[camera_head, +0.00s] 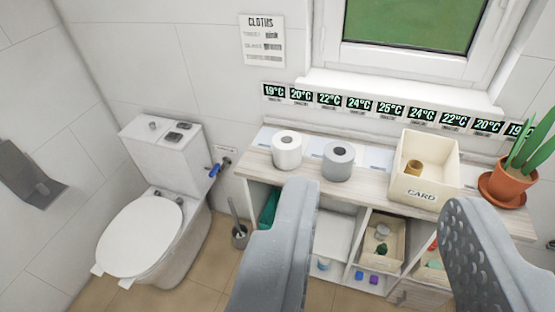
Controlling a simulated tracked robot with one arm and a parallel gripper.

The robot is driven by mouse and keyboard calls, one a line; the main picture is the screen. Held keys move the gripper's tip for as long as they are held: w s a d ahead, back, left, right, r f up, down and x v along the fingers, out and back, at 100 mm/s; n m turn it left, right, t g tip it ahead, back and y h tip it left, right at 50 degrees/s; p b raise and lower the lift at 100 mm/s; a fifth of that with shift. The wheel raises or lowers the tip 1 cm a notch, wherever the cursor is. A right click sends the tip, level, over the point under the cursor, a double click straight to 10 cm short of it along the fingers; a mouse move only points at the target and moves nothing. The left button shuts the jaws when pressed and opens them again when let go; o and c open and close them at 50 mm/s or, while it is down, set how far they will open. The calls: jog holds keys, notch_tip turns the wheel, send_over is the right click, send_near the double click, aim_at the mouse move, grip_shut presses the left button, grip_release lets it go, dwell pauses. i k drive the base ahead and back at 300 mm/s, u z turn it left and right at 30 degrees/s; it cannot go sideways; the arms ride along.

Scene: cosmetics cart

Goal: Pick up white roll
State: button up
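The white roll (287,151) stands upright on the left part of the wooden shelf top, below the temperature strip. A grey roll (339,161) stands upright just to its right, with a small gap between them. My gripper (375,208) is open and empty, its two grey fingers wide apart in the foreground. The left finger's tip is below and in front of the two rolls in the picture. The white roll lies above and left of that tip, apart from it and outside the gap between the fingers.
A cream box marked CARD (424,169) holding a cardboard tube stands right of the rolls. A potted plant (507,182) stands at the right end of the shelf unit (386,190). A toilet (160,211) and a brush (238,232) are at left. A window is above.

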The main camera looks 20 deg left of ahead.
aim_at(287, 145)
jog(key=u, duration=0.25)
jog(key=i, duration=1.05)
jog(key=u, duration=0.7)
